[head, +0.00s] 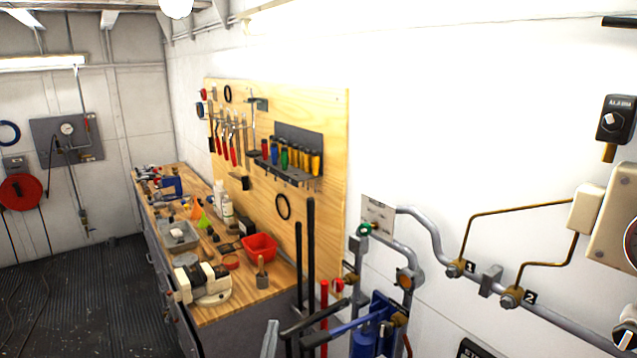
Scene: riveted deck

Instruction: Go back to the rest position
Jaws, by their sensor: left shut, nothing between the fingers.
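My left gripper (271,337) shows only as a small light grey tip at the bottom edge, right of the workbench's near end. It is shut and empty; the rest of it and its arm are out of the picture. It is in front of the workbench side and left of the blue and black handles, and I cannot tell how far it is from them. My right gripper is not in view.
A wooden workbench (235,308) holds a vise (203,284), a red bin (259,247) and a grey tray (180,237). Blue pump-like equipment (372,325) and pipes (435,237) line the right wall. The dark ribbed floor (85,300) at left is mostly clear.

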